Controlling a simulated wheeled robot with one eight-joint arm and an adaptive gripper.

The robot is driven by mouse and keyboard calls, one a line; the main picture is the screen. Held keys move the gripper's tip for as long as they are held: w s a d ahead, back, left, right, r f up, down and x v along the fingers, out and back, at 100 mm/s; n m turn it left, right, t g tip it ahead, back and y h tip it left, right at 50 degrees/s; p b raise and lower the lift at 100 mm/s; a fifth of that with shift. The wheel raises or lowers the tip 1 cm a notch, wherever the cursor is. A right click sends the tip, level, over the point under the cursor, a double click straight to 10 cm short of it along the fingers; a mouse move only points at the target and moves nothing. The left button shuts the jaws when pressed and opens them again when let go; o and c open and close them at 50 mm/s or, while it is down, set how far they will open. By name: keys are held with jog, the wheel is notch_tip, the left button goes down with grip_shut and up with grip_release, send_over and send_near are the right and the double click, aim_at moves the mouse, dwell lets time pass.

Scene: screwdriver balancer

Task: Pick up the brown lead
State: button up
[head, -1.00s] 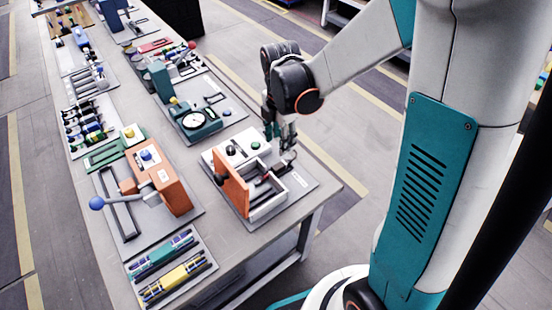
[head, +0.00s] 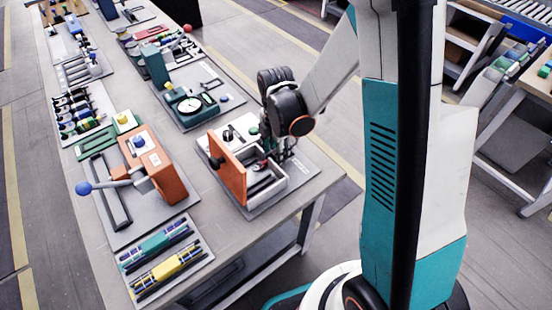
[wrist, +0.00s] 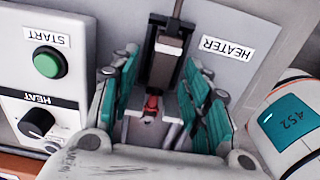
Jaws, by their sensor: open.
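The brown lead (wrist: 177,12) shows in the wrist view as a thin cable running down into a dark block-shaped end (wrist: 165,58). A small red part sits just below that end. My gripper (wrist: 160,72) is open, with its teal fingers on the left and right of the lead's end. I cannot tell whether either finger touches it. In the head view my gripper (head: 284,150) is low beside the heater station, at its far right side. The lead cannot be made out there.
A green START button (wrist: 48,62) and black HEAT knob (wrist: 38,122) are close left of my gripper. More stations fill the table.

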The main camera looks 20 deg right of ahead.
jog(key=shift+f, duration=0.15)
jog(key=shift+c, duration=0.5)
grip_shut()
